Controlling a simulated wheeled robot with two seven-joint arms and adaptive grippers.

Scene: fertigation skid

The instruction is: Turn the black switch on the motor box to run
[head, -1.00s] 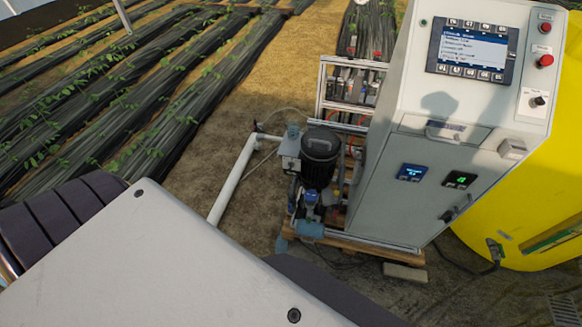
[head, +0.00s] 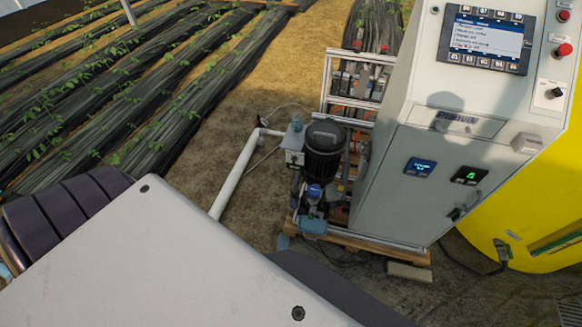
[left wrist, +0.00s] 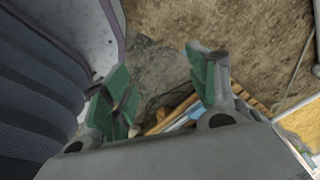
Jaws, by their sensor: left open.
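A small grey box (head: 293,148) sits on the left side of the black pump motor (head: 323,152) in the head view. It seems to be the motor box, but no switch on it can be made out. A black knob (head: 553,93) is on the upper right face of the grey control cabinet (head: 390,200). My left gripper (left wrist: 158,65) shows in the left wrist view, open, with green-padded fingers apart over bare ground and nothing between them. In the head view neither gripper shows.
The cabinet and pump stand on a wooden pallet (head: 370,244). A white pipe (head: 233,178) runs down to the left of the pump. A yellow tank (head: 510,222) is behind the cabinet at right. Bare soil lies left of the pump, near planted rows.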

